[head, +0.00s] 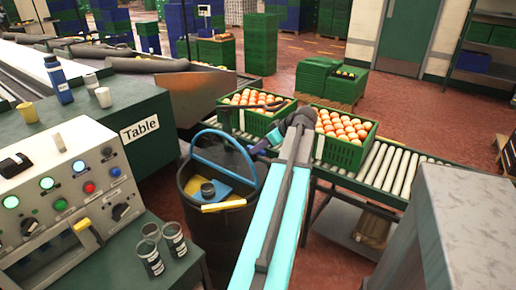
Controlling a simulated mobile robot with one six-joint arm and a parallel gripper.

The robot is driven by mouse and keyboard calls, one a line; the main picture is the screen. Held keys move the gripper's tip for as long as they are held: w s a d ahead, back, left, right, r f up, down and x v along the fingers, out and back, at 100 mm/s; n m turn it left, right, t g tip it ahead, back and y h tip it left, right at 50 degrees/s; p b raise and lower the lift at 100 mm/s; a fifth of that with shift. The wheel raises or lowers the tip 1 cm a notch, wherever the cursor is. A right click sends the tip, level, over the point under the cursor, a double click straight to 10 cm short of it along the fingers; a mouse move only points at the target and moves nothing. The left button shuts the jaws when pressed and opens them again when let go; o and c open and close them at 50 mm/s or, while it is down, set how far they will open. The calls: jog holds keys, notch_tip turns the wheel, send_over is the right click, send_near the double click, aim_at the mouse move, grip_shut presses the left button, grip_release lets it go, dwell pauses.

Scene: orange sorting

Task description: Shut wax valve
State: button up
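No part is clearly marked as the wax valve. A control panel (45,200) at the left has black knobs, lit coloured buttons and a yellow lever (82,225) low on its right side; I cannot tell whether any of these is the valve. My arm reaches from the bottom centre toward the orange crates. My gripper (258,148) is at its far end, small and dark, in front of the crates and above the right side of the black barrel, well away from the panel. I cannot see whether its fingers are open, and nothing clearly shows in them.
Two green crates of oranges (352,154) sit on the roller conveyor (390,172). Glass jars (174,240) stand below the panel. A bottle (58,80) and cups stand on the table (85,128).

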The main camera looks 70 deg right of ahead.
jog(key=shift+w+d+f, duration=0.1)
jog(key=shift+w+f, duration=0.35)
jog(key=shift+c, duration=0.2)
grip_shut()
